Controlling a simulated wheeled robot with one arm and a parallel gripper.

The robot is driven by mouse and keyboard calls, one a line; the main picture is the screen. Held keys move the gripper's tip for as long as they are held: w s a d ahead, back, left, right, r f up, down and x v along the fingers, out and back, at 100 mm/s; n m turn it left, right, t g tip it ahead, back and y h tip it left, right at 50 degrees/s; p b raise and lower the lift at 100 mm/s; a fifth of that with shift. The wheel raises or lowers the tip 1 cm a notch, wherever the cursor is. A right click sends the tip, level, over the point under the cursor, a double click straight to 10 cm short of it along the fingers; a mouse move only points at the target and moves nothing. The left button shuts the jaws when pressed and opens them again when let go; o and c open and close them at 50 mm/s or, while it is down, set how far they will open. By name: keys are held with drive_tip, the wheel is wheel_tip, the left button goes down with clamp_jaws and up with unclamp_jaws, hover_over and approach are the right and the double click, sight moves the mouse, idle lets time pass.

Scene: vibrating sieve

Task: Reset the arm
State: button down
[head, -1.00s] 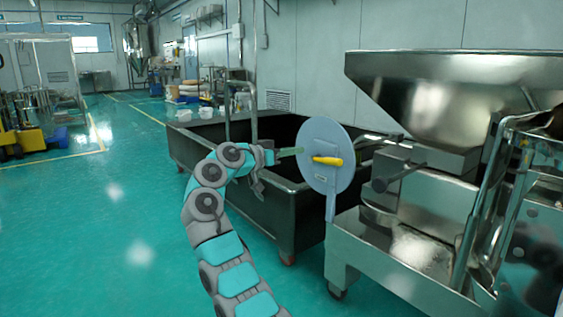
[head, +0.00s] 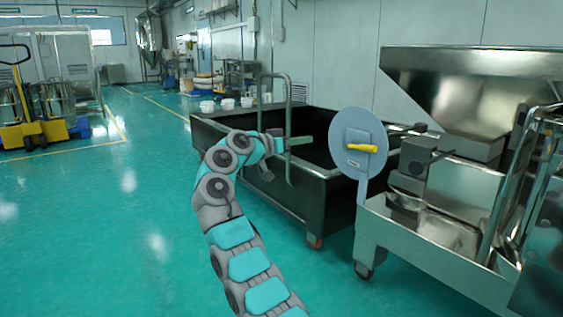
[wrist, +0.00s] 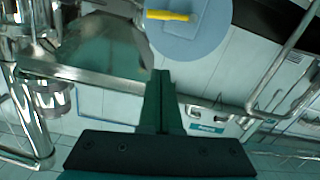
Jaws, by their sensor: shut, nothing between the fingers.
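My gripper (head: 298,141) is at the end of my raised, curved arm, in front of the dark cart. In the wrist view my gripper (wrist: 160,75) has its fingers together with nothing between them. A round grey-blue panel (head: 350,125) with a yellow handle (head: 362,148) stands to the right of my gripper, with a visible gap between them in the head view. In the wrist view the panel (wrist: 205,40) and its yellow handle (wrist: 167,15) are at the top, beyond the fingertips.
A dark wheeled cart (head: 330,195) stands behind my gripper. The steel sieve machine with a hopper (head: 470,85) is at the right. A yellow pallet jack (head: 30,125) is at the far left. The green floor (head: 110,215) at the left is clear.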

drive_tip(key=s+d+n+g+y, duration=0.1)
drive_tip(key=s+d+n+g, duration=0.15)
drive_tip(key=d, duration=0.35)
drive_tip(key=s+d+n+g+y, duration=0.1)
drive_tip(key=s+d+n+y, duration=0.1)
drive_tip(key=d+n, duration=0.3)
drive_tip(key=s+d+f+g+y, duration=0.15)
drive_tip(key=s+d+f, duration=0.25)
drive_tip(key=s, duration=0.5)
drive_tip(key=s+d+f+g+y, duration=0.1)
drive_tip(key=s+d+f+g, duration=0.1)
drive_tip(key=s+d+f, duration=0.45)
drive_tip(key=s+a+f+g+y, duration=0.2)
drive_tip(key=s+a+f+y, duration=0.3)
drive_tip(key=s, duration=0.9)
drive_tip(key=s+a+f+n+g, duration=0.1)
drive_tip(key=s+a+f, duration=0.35)
drive_tip(key=s, duration=0.85)
drive_tip(key=s+a+f+g+y, duration=0.25)
drive_tip(key=s+f, duration=0.45)
drive_tip(key=s, duration=0.7)
wheel_tip(320, 180, up, 13)
drive_tip(key=p, duration=1.3)
drive_tip(key=shift+s+a+y, duration=0.3)
drive_tip(key=shift+s+y, duration=0.05)
drive_tip(key=shift+y, duration=0.05)
